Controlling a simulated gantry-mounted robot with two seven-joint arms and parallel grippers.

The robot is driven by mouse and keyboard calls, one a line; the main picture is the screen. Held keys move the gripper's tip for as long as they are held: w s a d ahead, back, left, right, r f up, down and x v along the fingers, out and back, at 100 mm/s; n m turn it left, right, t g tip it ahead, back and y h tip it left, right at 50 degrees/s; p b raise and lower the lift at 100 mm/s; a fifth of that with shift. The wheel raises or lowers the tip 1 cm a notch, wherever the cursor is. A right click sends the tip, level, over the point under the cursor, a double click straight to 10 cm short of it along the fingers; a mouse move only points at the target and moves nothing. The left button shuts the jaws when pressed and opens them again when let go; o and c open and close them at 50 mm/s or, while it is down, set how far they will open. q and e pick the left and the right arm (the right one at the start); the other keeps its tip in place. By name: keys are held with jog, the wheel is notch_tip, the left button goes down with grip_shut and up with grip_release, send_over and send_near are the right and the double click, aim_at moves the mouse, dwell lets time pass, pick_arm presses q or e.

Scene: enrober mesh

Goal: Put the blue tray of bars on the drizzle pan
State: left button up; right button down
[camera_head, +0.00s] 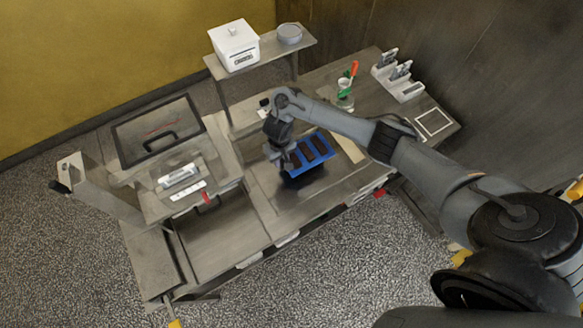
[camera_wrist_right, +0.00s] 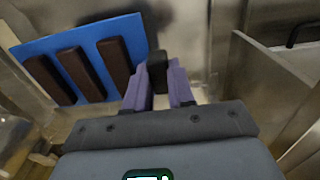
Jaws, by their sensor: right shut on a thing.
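The blue tray (camera_head: 318,147) carries three dark brown bars and sits above the middle of the steel bench. In the right wrist view the blue tray (camera_wrist_right: 35,47) fills the upper left, tilted in the picture, with its bars lying side by side. My right gripper (camera_head: 286,163) is at the tray's left end. Its purple fingers (camera_wrist_right: 163,80) are closed about a dark upright piece at the tray's edge, which looks like its grip. A broad, shallow steel pan-like area (camera_head: 310,195) lies under and in front of the tray; I cannot tell whether it is the drizzle pan. My left gripper is out of view.
A machine with a dark-framed lid (camera_head: 190,112) stands left. A raised shelf (camera_head: 272,52) behind holds a white lidded box (camera_head: 234,46) and a grey round tin (camera_head: 289,34). A cup with utensils (camera_head: 345,88) and a pale rack (camera_head: 398,80) stand back right.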

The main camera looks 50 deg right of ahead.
notch_tip(320, 180, down, 4)
jog(key=shift+s+r+b, duration=0.1)
jog(key=shift+r+b, duration=0.1)
jog(key=shift+b, duration=0.6)
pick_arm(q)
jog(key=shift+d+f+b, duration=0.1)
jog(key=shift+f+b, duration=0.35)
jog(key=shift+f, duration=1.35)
pick_arm(e)
send_over(282, 177)
jog(key=shift+f, duration=2.35)
jog(key=c, duration=1)
grip_release()
jog(key=shift+o, duration=0.2)
